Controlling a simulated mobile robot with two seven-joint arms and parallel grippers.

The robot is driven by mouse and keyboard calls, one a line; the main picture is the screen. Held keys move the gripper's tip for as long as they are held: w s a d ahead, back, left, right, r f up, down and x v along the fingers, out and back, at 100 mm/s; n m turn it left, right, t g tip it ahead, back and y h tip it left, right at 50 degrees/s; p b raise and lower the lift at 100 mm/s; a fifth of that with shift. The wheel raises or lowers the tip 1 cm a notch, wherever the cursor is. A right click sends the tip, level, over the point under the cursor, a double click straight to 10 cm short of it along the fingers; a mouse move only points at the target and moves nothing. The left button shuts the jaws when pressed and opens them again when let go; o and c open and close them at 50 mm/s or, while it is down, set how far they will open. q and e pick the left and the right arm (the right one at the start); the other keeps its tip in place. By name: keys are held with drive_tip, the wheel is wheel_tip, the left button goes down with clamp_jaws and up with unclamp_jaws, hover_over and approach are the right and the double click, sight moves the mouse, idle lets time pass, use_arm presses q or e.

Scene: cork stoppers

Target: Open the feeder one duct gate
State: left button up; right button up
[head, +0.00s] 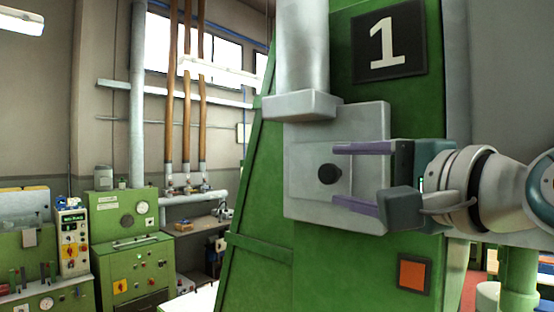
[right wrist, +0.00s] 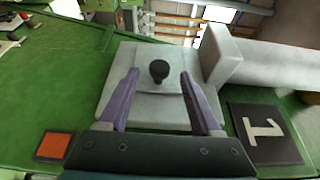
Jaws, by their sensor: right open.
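The feeder is a tall green machine (head: 265,240) with a black number 1 sign (head: 389,42). The duct gate is a light grey plate (head: 304,207) on its face, below the grey duct (head: 302,45). A round black knob (head: 330,174) sticks out of the plate. My right gripper (head: 333,174) is open, with its purple fingers above and below the knob. In the right wrist view, the knob (right wrist: 158,70) shows between the open fingertips (right wrist: 159,75) with room on both sides. I cannot tell whether the tips reach past it. My left gripper is not in view.
An orange square (head: 412,274) sits on the feeder below the gate. The duct's box-shaped collar (head: 300,106) juts out above the plate. Green control cabinets (head: 130,245) and a workbench (head: 205,230) stand further back on the left.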

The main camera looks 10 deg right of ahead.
sight(329, 174)
drive_tip(key=p+x, duration=0.1)
drive_tip(key=x, duration=0.2)
drive_tip(key=shift+w+a+r, duration=0.1)
drive_tip(key=shift+w, duration=0.15)
drive_tip(key=shift+w+a, duration=0.15)
drive_tip(key=shift+w, duration=0.35)
clamp_jaws()
idle(0.9)
